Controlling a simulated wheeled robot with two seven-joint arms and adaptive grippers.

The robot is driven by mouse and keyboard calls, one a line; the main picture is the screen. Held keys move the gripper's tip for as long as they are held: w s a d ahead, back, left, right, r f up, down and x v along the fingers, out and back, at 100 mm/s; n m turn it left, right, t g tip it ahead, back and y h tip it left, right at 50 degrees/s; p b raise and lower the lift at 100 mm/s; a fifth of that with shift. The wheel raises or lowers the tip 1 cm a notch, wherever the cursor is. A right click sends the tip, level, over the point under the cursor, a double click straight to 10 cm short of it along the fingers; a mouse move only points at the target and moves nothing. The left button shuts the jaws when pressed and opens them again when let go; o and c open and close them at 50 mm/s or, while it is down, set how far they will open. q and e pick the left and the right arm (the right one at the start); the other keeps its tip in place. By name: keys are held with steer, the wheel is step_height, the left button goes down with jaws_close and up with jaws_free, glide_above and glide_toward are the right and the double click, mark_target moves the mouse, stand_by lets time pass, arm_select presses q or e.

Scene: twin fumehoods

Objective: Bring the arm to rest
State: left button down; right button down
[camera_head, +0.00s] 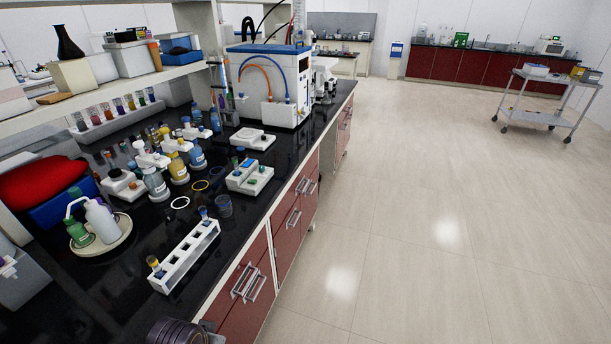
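Neither of my grippers shows clearly in the head view, and no arm of mine can be made out with certainty. A dark ribbed round thing (176,332) is cut off by the bottom edge; I cannot tell what it is. The black lab bench (150,225) runs from the lower left towards the back. A white tube rack (187,258) stands near its front edge, with a capped tube at each end and empty holes between.
Several bottles, small white devices and rings crowd the bench. Two wash bottles stand on a round tray (98,248). A blue-topped white machine (268,85) is farther back, and a shelf (130,90) overhangs the left. Open floor (430,210) lies right, with a trolley (545,100) beyond.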

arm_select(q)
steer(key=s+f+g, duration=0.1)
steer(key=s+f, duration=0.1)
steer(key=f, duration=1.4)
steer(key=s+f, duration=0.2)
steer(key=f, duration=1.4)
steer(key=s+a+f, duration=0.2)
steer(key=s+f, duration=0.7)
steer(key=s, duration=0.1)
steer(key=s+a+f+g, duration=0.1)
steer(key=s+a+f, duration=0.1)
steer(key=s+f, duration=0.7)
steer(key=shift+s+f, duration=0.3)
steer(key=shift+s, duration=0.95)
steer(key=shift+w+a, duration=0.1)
